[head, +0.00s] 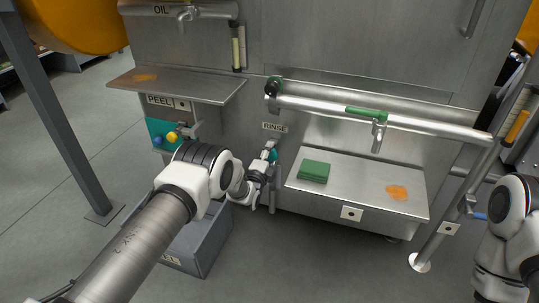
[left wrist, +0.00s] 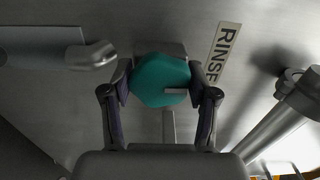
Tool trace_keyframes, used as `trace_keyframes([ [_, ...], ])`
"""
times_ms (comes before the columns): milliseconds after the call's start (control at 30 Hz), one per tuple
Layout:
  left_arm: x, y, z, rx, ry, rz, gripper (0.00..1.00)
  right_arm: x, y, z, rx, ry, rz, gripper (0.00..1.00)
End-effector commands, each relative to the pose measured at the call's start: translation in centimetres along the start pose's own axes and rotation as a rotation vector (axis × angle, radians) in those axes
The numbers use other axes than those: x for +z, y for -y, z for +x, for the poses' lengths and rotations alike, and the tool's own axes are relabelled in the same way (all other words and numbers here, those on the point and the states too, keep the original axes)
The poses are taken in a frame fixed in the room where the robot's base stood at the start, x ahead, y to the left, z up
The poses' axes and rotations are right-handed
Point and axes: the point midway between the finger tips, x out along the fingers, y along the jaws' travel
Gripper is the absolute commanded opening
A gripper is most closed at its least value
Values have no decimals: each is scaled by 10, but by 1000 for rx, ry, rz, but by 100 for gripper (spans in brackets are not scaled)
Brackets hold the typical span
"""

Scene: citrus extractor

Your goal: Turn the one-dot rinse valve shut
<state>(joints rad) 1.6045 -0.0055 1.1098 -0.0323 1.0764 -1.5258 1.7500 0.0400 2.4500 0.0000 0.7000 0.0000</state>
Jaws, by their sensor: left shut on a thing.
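A teal eight-sided knob (left wrist: 160,80) sits on the steel panel beside the RINSE label (left wrist: 222,53) in the left wrist view. A small part of the knob (head: 273,155) shows in the head view, below the RINSE label (head: 275,127). My left gripper (left wrist: 163,92) is shut on the knob, one finger on each side; it also shows in the head view (head: 267,164). No dot shows on the knob. My right arm is at the right edge; its gripper is out of view.
One-dot plates are on the tray's front (head: 352,213) and the right post (head: 448,229). A grey bin (head: 205,252) stands below my left arm.

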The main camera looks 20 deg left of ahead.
Motion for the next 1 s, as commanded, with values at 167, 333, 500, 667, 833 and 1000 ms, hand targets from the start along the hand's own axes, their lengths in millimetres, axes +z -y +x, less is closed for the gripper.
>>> trace_keyframes([
  [167,0,1,0,-1,-1,36,24,0,0,0,0,0,0,0],
  [333,0,1,0,-1,-1,47,24,0,0,0,0,0,0,0],
  [500,0,1,0,-1,-1,47,24,0,0,0,0,0,0,0],
  [667,0,0,0,-1,-1,46,80,0,0,0,0,0,0,0],
  [833,0,0,0,0,-1,45,84,0,0,0,0,0,0,0],
  [1000,0,0,0,0,0,45,84,0,0,0,0,0,0,0],
])
